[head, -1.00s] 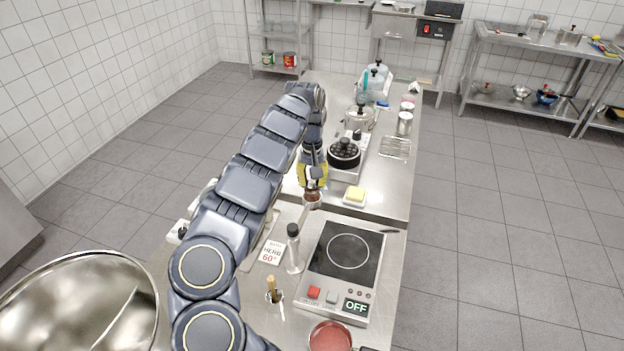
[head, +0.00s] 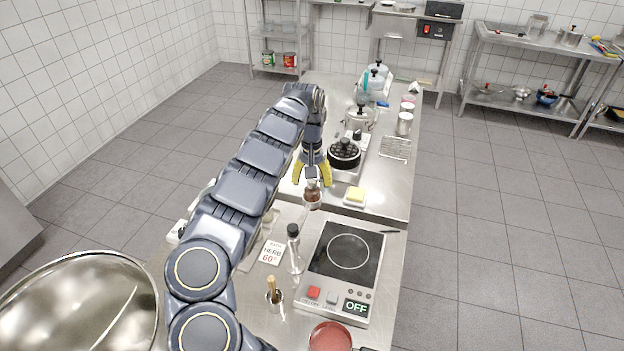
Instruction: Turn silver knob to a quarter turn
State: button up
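My gripper (head: 312,182) has two yellow fingers spread apart, with nothing seen between them. It points down above the steel counter (head: 377,182), left of a hot plate with a black burner (head: 344,152). A small brown and silver object (head: 312,194) stands just below the fingertips; whether they touch it I cannot tell. I cannot pick out a silver knob for certain; the sides of the units facing away from the camera are hidden.
A yellow block on a white dish (head: 355,195) sits right of the gripper. Nearer are a flat cooktop reading OFF (head: 341,267), a tall dark-capped cylinder (head: 293,250) and a sign (head: 271,252). A lidded pot (head: 360,116) stands behind the burner.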

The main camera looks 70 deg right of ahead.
notch_tip(320, 180, up, 12)
dwell(0.6)
dwell(0.5)
